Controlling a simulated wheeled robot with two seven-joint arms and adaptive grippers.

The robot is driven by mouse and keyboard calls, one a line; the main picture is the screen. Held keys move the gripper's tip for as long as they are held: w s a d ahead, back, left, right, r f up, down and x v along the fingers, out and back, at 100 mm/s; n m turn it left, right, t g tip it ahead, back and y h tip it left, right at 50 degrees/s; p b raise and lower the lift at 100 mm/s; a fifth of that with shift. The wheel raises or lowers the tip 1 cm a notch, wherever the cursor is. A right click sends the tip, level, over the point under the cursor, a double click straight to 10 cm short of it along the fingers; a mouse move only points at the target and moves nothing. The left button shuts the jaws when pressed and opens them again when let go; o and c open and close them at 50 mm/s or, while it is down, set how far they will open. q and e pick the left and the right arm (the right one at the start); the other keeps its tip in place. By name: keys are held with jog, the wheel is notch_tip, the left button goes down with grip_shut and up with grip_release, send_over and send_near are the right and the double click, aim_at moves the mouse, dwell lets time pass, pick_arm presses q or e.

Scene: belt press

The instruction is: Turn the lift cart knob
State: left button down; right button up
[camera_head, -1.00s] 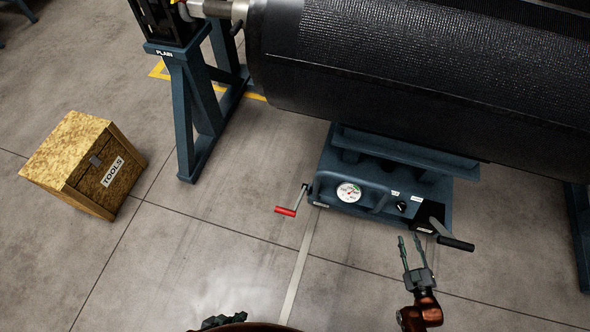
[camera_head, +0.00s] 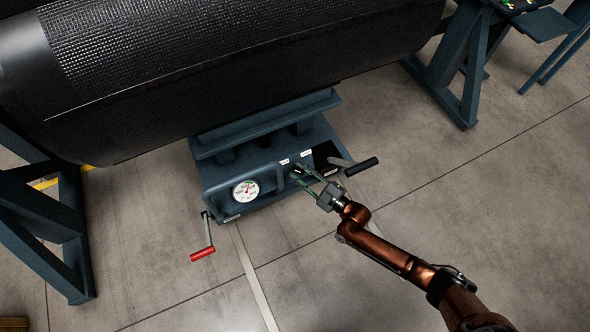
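The blue lift cart (camera_head: 225,180) stands on the floor below the big black roll. Its front panel carries a round white gauge (camera_head: 245,190) and, to the right of it, the small dark knob (camera_head: 297,170) below two white labels. The knob is mostly hidden by my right gripper's fingertips. My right gripper (camera_head: 298,172) reaches in from the lower right, its two thin fingers parted at either side of the knob. I cannot tell whether they touch it. My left gripper is out of view.
A red-handled crank (camera_head: 203,253) sticks out at the cart's left front, and a black-handled lever (camera_head: 361,166) at its right, close to my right gripper. The black roll (camera_head: 200,75) hangs over the cart. Blue stands (camera_head: 455,70) flank it. The floor in front is clear.

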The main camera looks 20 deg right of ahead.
jog(key=shift+w+a, duration=0.25)
jog(key=shift+w, duration=0.25)
grip_shut()
jog(key=shift+d, duration=0.1)
